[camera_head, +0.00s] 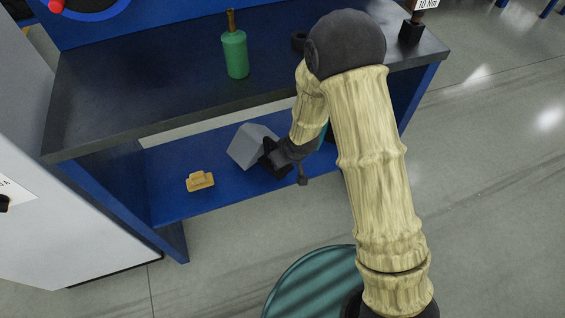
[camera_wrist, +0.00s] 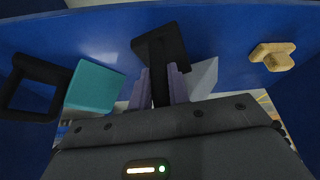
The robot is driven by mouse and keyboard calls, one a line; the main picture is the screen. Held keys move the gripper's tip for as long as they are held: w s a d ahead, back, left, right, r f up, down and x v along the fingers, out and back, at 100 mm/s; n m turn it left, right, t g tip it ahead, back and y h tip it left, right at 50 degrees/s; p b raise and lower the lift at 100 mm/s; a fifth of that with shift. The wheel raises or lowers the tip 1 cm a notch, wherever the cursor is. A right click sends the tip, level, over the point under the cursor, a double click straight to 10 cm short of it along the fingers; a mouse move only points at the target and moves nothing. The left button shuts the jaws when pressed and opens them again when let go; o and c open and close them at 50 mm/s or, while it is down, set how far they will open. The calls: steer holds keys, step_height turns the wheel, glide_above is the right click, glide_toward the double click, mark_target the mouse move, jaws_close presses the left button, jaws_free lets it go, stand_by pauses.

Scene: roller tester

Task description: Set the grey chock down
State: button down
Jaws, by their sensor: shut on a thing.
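The grey chock (camera_head: 251,146) is a wedge-like grey block over the blue lower shelf (camera_head: 175,160) of the bench. In the wrist view its grey body (camera_wrist: 206,78) shows behind a black handle-like part (camera_wrist: 160,50). My gripper (camera_head: 277,158) is at the chock's right side in the head view. In the wrist view the purple fingers of my gripper (camera_wrist: 161,88) are shut on the black part. The chock looks tilted in the head view. I cannot tell whether its underside touches the shelf.
A yellow block (camera_head: 200,181) lies left on the lower shelf. A teal block (camera_wrist: 95,87) with a black frame (camera_wrist: 35,88) is on the other side of my gripper. A green bottle (camera_head: 235,54) stands on the dark bench top (camera_head: 130,90), above the shelf.

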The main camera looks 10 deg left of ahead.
steer(key=shift+w+a, duration=0.2)
step_height(320, 180, down, 3)
steer(key=shift+w+a+f+b, duration=0.15)
steer(key=shift+f+b, duration=0.05)
steer(key=shift+b, duration=0.7)
steer(key=c, duration=1.3)
jaws_free()
steer(key=shift+f, duration=0.1)
steer(key=shift+r, duration=0.2)
steer(key=shift+r, duration=0.3)
steer(key=p+v, duration=0.4)
steer(key=v, duration=0.7)
steer(key=shift+s, duration=0.2)
